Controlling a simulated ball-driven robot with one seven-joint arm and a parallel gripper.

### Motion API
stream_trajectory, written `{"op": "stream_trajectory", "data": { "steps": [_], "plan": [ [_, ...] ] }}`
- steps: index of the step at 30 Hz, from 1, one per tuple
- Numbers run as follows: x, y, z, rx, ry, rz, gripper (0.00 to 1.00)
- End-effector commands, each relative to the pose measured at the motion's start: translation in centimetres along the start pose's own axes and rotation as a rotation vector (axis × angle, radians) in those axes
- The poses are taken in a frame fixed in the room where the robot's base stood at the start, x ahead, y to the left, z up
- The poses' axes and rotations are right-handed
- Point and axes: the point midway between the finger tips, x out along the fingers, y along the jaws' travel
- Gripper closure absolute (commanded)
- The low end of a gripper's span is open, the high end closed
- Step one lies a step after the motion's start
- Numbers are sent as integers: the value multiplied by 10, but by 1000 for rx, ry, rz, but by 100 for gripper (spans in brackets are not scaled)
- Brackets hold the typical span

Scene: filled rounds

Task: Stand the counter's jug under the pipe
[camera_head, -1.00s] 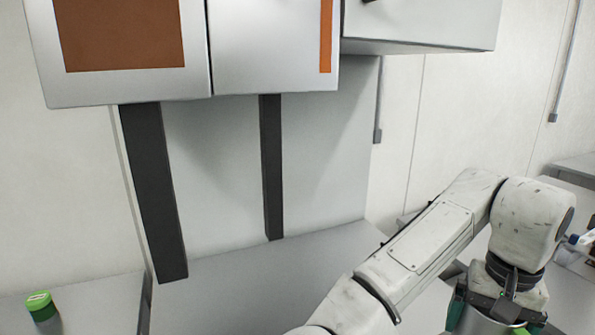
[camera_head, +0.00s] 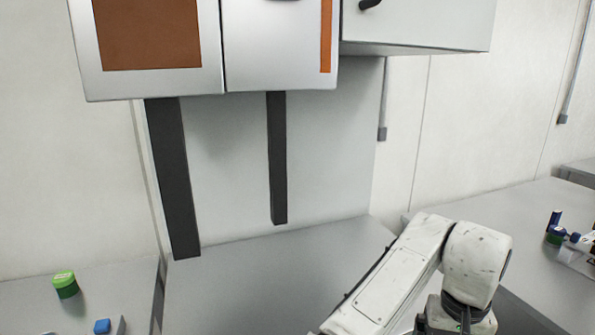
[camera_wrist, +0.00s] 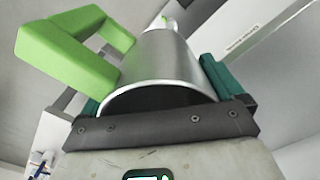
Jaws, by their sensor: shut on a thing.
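A metal jug (camera_wrist: 160,62) with a chunky green handle (camera_wrist: 70,50) fills the middle of the wrist view. My gripper (camera_wrist: 155,88) is shut on it, with a green finger on each side of its body. Two dark upright bars, a wider one (camera_head: 172,180) and a narrower one (camera_head: 277,160), hang below the wall cabinets. I cannot tell whether either is the pipe.
A grey counter top (camera_head: 270,265) below the bars is clear where visible. A green-lidded container (camera_head: 65,285) and a blue item (camera_head: 102,326) are on the left counter. Small bottles (camera_head: 556,228) stand on the right counter. Cabinets (camera_head: 270,45) overhang the back.

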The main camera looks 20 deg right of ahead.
Motion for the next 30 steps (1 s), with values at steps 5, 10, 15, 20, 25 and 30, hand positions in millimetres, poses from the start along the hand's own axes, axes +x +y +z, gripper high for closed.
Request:
{"op": "stream_trajectory", "data": {
  "steps": [5, 10, 15, 20, 25, 30],
  "plan": [
    [50, -41, 6, -160, -5, 10, 41],
    [120, -91, 26, -358, -5, 8, 41],
    [182, -127, 55, -513, -4, -8, 41],
    [218, -144, 75, -595, -2, -22, 41],
    [234, -149, 84, -629, 0, -28, 41],
    [235, -148, 84, -630, 0, -26, 41]
  ]
}}
